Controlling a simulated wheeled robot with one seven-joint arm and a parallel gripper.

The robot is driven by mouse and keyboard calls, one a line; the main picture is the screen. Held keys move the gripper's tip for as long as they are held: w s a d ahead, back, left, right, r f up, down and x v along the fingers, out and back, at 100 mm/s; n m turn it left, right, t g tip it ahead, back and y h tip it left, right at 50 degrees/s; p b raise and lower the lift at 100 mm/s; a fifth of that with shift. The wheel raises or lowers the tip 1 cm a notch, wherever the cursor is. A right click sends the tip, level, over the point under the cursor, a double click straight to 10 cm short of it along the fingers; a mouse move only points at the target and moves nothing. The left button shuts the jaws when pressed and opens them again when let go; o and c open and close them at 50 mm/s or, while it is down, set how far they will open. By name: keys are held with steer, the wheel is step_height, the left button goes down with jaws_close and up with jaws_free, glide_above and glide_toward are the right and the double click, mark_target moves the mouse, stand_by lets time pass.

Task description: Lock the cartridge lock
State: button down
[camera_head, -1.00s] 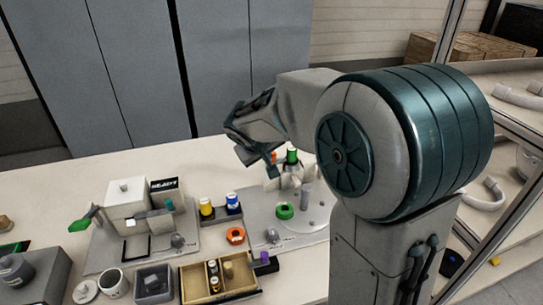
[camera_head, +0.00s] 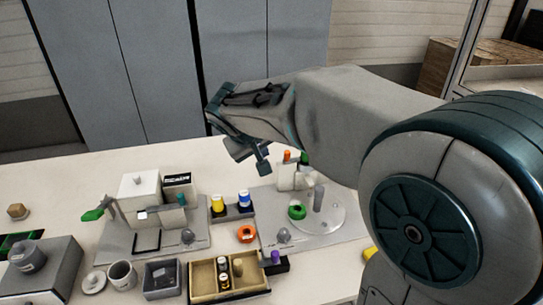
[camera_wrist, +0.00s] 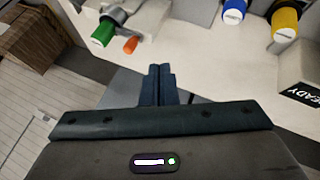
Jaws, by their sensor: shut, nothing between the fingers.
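The fixture at the back right (camera_head: 286,178) stands on a light plate and carries an orange piece (camera_head: 286,156) and a green piece (camera_head: 304,158). I cannot tell for sure which part is the cartridge lock. My gripper (camera_head: 262,166) is shut and empty, just left of the fixture in the picture. In the wrist view the shut fingers (camera_wrist: 158,84) point toward the table. The green piece (camera_wrist: 103,32) and the orange piece (camera_wrist: 130,45) show there at upper left, apart from the fingers.
A white box unit (camera_head: 139,188) with a dark sign stands at left; the sign reads READY in the wrist view (camera_wrist: 303,94). Yellow (camera_head: 218,204) and blue-topped (camera_head: 244,199) jars sit between. A green ring (camera_head: 297,211) and grey post (camera_head: 319,198) stand on the right plate. A divided tray (camera_head: 200,278) is in front.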

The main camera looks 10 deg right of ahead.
steer(key=v, duration=0.4)
